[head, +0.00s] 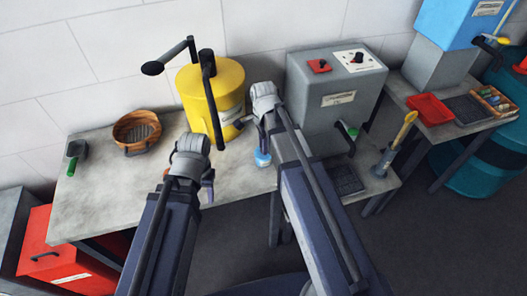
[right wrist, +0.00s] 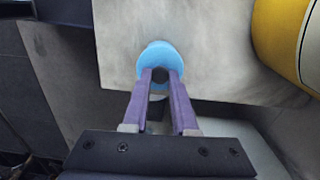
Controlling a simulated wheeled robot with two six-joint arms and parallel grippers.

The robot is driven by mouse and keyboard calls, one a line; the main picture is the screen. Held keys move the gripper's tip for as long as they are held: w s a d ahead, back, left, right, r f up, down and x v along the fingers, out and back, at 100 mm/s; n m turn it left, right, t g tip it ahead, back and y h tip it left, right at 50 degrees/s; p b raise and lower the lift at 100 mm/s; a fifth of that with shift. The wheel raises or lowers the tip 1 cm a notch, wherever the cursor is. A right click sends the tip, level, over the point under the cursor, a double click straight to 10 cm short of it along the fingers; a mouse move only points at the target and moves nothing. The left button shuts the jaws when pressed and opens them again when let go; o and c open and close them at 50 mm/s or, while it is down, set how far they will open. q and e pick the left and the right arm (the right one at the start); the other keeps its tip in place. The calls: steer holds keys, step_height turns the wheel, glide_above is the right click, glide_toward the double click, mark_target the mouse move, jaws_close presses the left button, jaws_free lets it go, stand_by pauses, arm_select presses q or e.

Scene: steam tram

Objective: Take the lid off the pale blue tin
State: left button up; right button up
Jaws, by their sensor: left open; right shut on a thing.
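The pale blue tin (head: 263,158) stands near the front edge of the grey worktop, just left of the grey machine. My right gripper (head: 254,130) is over it and hides its top in the head view. In the right wrist view the round blue lid (right wrist: 157,56) lies at the fingertips. My right gripper (right wrist: 160,78) is shut on a small dark part at the lid, likely its knob. I cannot tell whether the lid is seated or raised. My left gripper (head: 190,170) is open, left of the tin, near the worktop's front edge.
A yellow tank (head: 212,98) with dark handles stands behind the grippers. The grey machine (head: 335,90) is close on the right. A brown basket (head: 137,130) and green-handled scoop (head: 75,154) are on the left. The worktop (head: 110,195) is clear at front left.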

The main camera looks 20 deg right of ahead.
jaws_close()
step_height(320, 180, up, 10)
steer(key=p, duration=1)
steer(key=shift+d, duration=0.15)
